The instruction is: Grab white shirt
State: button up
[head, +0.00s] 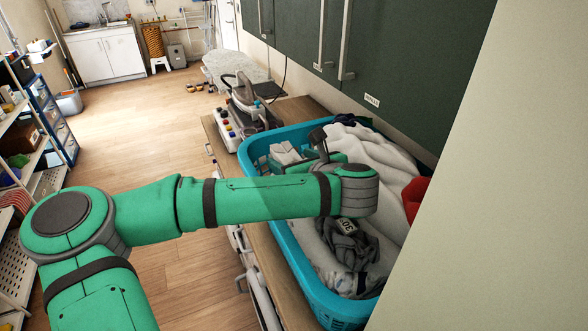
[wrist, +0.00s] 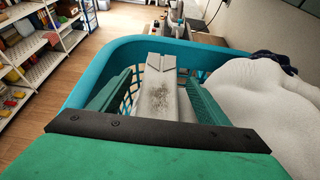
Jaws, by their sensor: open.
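A folded white shirt (head: 286,153) lies in the far left part of a blue laundry basket (head: 258,146). In the wrist view the folded white shirt (wrist: 157,92) shows between the two green fingers of my gripper (wrist: 158,88). The fingers are apart, one on each side of the shirt. I cannot tell whether they touch it. The basket's rim (wrist: 125,45) runs just beyond the shirt.
A bulky white cloth (head: 380,160) fills the basket's right side, with grey clothes (head: 345,245) in front and a red item (head: 413,195) at the right. Dark green cabinets (head: 400,60) hang above.

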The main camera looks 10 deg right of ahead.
jog(key=shift+w+f, duration=0.1)
jog(key=shift+w, duration=0.15)
jog(key=c, duration=1.2)
